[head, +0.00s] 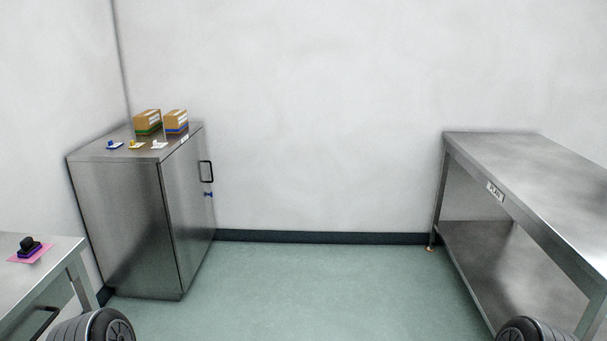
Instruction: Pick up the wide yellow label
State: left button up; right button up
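A small yellow piece (136,146) lies on top of the steel cabinet (115,200) at the left, in a row between a blue-and-white piece (114,145) and a white piece (159,145). It is too small to tell its exact shape or width. Neither of my grippers shows in the head view. Only dark rounded parts, which seem to be mine, show at the bottom left and bottom right edges.
Two cardboard boxes (148,121) (176,120) stand behind the row on the cabinet. A bench at lower left (58,250) holds a dark stamp-like object (29,246) on a pink sheet. A steel table (535,165) stands at right. The green floor between is clear.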

aim_at(137, 145)
jog(key=i+l+z, duration=0.1)
jog(key=i, duration=0.55)
jog(key=i+l+z, duration=0.1)
jog(key=i, duration=0.6)
jog(key=i+l+u, duration=0.15)
jog(key=i+u, duration=0.25)
jog(key=i+l+u, duration=0.25)
jog(key=i+u, duration=0.2)
jog(key=i+l+u, duration=0.55)
jog(key=l+u, duration=0.3)
jog(key=i+j, duration=0.45)
jog(key=i, duration=0.15)
jog(key=i+j, duration=0.4)
jog(key=i, duration=0.15)
jog(key=i+j, duration=0.45)
jog(key=i, duration=0.15)
